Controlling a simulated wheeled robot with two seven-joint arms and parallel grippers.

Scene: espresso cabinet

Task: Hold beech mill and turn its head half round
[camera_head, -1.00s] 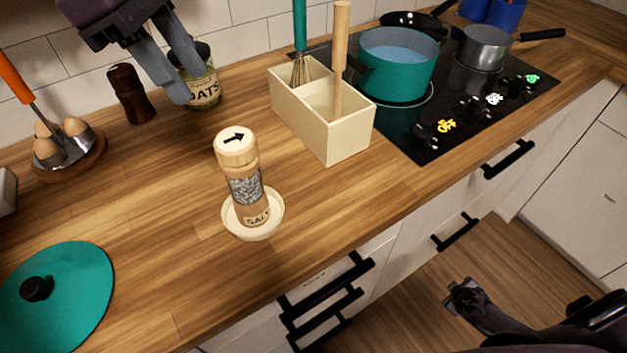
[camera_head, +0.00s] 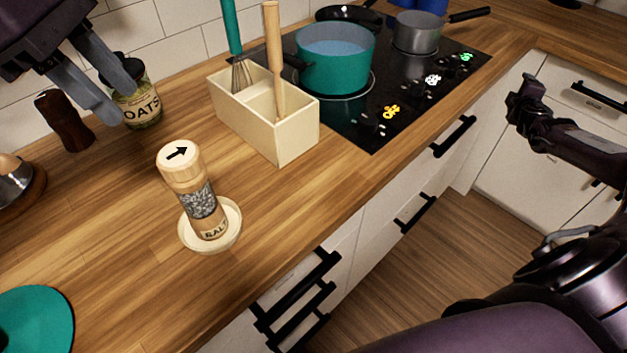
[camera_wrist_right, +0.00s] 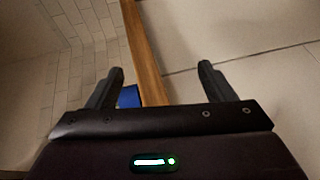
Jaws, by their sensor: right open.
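The beech mill (camera_head: 199,203) stands in a shallow cream dish (camera_head: 236,231) on the wooden counter. It has a pale wood head (camera_head: 180,166) with a black arrow, a clear middle showing dark grains and a label reading SALT. My left gripper (camera_head: 120,98) is at the upper left, above and behind the mill, its two fingers apart and empty, in front of the oats jar. My right gripper (camera_head: 524,98) is at the right, off the counter over the floor side, well away from the mill. The right wrist view shows its fingers (camera_wrist_right: 160,85) spread with nothing between them.
An oats jar (camera_head: 146,108) and a dark brown mill (camera_head: 64,122) stand at the back left. A cream utensil box (camera_head: 285,147) is right of the beech mill. A teal pot (camera_head: 338,72) sits on the black hob. A teal lid (camera_head: 38,318) lies at the front left.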

